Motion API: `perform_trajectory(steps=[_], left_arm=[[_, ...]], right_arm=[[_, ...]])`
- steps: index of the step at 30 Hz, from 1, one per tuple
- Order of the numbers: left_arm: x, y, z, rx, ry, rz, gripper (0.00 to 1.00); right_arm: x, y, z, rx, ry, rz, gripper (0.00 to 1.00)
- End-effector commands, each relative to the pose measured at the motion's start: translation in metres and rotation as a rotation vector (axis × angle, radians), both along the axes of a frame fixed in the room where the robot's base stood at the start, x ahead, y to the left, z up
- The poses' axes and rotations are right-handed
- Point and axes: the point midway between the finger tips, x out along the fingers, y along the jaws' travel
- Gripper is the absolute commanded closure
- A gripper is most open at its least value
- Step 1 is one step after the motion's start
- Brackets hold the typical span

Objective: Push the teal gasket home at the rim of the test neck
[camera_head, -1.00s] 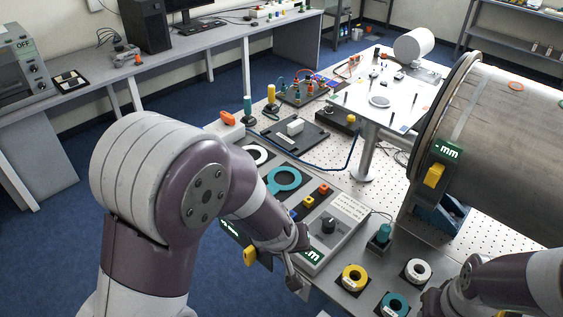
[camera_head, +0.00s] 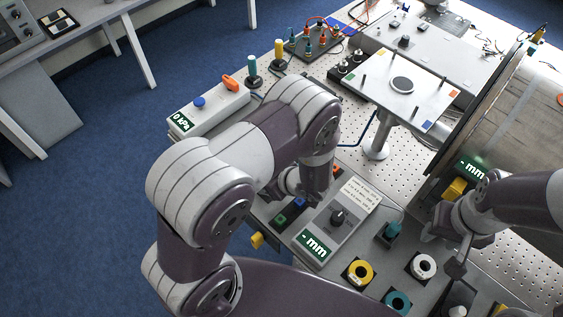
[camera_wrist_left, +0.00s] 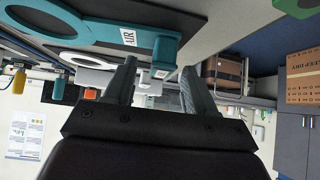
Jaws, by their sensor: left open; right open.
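A teal ring (camera_head: 390,297) sits on a dark pad at the front of the bench in the head view. My right gripper (camera_head: 443,252) is open and empty, above the bench near the big pipe (camera_head: 535,110). I cannot make out the test neck.
A yellow ring (camera_head: 348,269) and a white ring (camera_head: 414,262) are beside the small teal one. A gauge box (camera_head: 338,235) with a knob stands left of them. A teal-topped plug (camera_head: 391,231) stands between box and right gripper. A white raised plate (camera_head: 385,100) is behind.

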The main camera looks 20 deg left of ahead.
Motion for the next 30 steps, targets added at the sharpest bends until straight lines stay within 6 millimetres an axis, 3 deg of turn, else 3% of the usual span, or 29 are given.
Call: perform_trajectory(steps=[4,11,17,26,30], left_arm=[[0.005,0.015,-0.015,0.000,0.000,0.001,0.45],[0.006,0.018,-0.018,0.000,0.000,0.000,0.45],[0.006,0.017,-0.018,0.000,-0.001,-0.001,1.00],[0.007,0.017,-0.016,-0.001,-0.002,-0.001,1.00],[0.007,0.017,-0.005,-0.001,-0.003,-0.001,1.00]], right_arm=[[0.000,0.000,0.005,0.000,0.000,0.000,0.57],[0.000,0.000,0.005,0.000,0.000,0.000,0.57],[0.000,0.000,0.005,0.000,0.000,0.000,0.57],[0.000,0.000,0.005,0.000,0.000,0.000,0.57],[0.000,0.000,0.003,0.000,0.000,0.000,0.57]])
